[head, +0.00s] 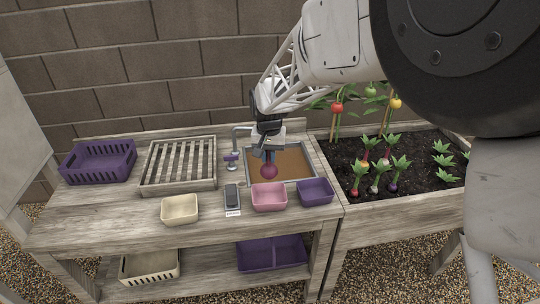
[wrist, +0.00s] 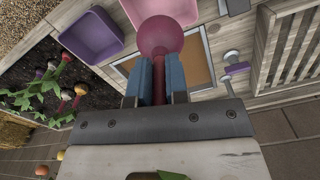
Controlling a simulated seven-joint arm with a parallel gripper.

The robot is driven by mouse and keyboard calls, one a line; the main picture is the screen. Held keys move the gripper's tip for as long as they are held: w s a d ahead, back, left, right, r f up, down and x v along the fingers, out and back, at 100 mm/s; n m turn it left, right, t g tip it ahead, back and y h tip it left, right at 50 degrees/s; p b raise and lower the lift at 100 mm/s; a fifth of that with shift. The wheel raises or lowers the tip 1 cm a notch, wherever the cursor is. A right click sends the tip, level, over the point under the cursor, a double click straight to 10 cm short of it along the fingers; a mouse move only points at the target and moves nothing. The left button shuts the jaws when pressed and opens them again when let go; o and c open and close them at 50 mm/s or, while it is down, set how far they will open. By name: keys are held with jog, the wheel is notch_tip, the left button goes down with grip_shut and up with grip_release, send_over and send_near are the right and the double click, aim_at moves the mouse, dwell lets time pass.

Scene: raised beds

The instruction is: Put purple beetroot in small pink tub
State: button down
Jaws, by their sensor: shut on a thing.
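The purple beetroot (head: 268,171) is a round purple-pink root held below my gripper (head: 268,152). In the wrist view the beetroot (wrist: 160,36) sticks out past the blue fingers of my gripper (wrist: 159,78), which are shut on its reddish stem. It hangs over the sink basin, behind the small pink tub in the head view. The small pink tub (head: 269,197) stands on the bench in front of the sink and looks empty. It also shows in the wrist view (wrist: 128,8), partly covered by the beetroot.
The tap (head: 233,158) rises at the sink's left edge. A slatted rack (head: 180,165) and purple crate (head: 98,160) are farther left; a planted bed (head: 405,200) is right.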

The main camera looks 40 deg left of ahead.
aim_at(269, 166)
jog(key=shift+f, duration=0.15)
jog(key=shift+f, duration=3.4)
jog(key=c, duration=1)
grip_release()
jog(key=shift+c, duration=0.2)
jog(key=shift+r, duration=0.15)
jog(key=shift+r, duration=4.65)
